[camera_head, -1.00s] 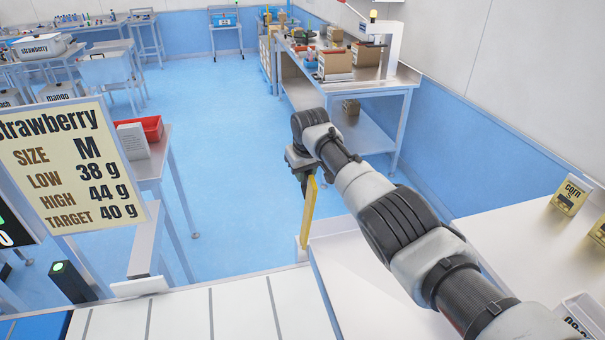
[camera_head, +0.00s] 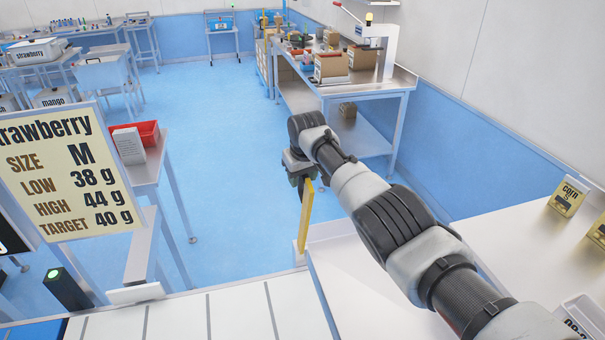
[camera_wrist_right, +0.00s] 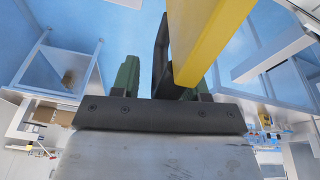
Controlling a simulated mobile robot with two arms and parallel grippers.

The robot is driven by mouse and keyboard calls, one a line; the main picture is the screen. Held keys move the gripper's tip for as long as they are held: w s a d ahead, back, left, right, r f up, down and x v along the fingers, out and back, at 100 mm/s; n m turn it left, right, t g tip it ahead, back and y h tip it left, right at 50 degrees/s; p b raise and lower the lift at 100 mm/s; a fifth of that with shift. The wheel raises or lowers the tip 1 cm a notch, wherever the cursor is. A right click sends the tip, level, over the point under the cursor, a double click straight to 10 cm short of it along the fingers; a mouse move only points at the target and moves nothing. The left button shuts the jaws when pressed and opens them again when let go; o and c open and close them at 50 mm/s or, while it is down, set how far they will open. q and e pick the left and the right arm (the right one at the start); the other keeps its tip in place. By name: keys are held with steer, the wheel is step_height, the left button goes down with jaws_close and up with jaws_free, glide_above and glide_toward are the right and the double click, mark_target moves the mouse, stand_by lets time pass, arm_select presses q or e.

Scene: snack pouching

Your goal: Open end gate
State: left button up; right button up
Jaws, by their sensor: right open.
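The end gate appears as a yellow upright bar (camera_head: 305,218) at the far end of the white slatted surface (camera_head: 240,312), beside the corner of the right-hand white table. My right arm reaches out over that table. My right gripper (camera_head: 305,190) is at the top of the yellow bar, pointing down, with its fingers partly hidden. In the right wrist view the yellow bar (camera_wrist_right: 210,35) runs down close to the right-hand green finger pad. My right gripper (camera_wrist_right: 158,80) is open there. I cannot tell whether it touches the bar. My left gripper is out of view.
The white table (camera_head: 370,285) lies under my right arm, with yellow corn pouches (camera_head: 567,197) at its right. A strawberry size sign (camera_head: 50,170) stands at left, near a table with a red bin (camera_head: 147,132). Blue floor (camera_head: 230,150) is open beyond the gate.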

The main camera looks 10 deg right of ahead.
steer(key=shift+s+r, duration=0.1)
steer(key=shift+r, duration=0.4)
steer(key=b+v, duration=0.2)
steer(key=v, duration=0.7)
steer(key=shift+s+r+b, duration=0.15)
steer(key=shift+r+b, duration=0.15)
steer(key=shift+b, duration=0.1)
